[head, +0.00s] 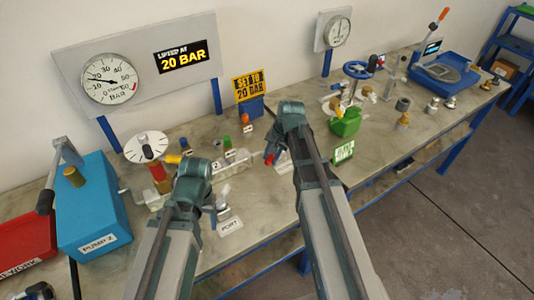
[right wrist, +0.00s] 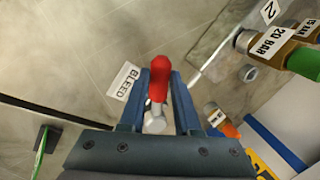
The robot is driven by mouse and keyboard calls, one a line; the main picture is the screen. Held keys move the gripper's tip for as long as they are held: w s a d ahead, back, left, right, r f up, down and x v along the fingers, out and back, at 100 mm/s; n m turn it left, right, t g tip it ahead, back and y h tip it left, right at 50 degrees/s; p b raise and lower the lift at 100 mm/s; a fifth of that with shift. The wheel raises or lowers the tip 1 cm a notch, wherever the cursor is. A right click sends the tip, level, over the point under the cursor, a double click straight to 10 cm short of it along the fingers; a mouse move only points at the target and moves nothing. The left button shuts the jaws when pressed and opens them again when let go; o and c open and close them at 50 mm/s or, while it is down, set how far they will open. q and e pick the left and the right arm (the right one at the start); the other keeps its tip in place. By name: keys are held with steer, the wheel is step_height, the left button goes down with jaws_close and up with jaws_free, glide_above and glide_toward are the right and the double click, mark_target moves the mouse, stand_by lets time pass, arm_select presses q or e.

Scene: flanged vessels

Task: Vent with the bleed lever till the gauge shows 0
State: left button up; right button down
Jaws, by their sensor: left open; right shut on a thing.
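The round pressure gauge (head: 108,80) is on the grey board at the back left in the head view. Its needle points left, on the low side of the scale; the exact value is too small to read. The red-handled bleed lever (right wrist: 159,80) stands between the fingers of my right gripper (right wrist: 158,105), which is shut on it. A BLEED label (right wrist: 124,81) lies beside it. In the head view the red handle (head: 270,157) shows just beside my right gripper (head: 277,150). My left gripper (head: 216,207) is open, near the PORT label (head: 230,226).
A blue PUMP 2 box (head: 93,210) with a lever stands at the left. Valves with coloured caps (head: 246,120) stand behind my grippers. A green-bodied vessel (head: 345,122) and blue tray (head: 445,72) are to the right. A second gauge (head: 337,31) is on the back wall board.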

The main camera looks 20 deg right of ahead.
steer(key=s+d+n+g, duration=0.1)
steer(key=d+n+g, duration=0.1)
steer(key=d+n, duration=0.5)
steer(key=shift+d+n+g+y, duration=0.3)
steer(key=shift+d+n+g, duration=0.1)
steer(key=shift+n, duration=1.9)
steer(key=c, duration=0.6)
jaws_free()
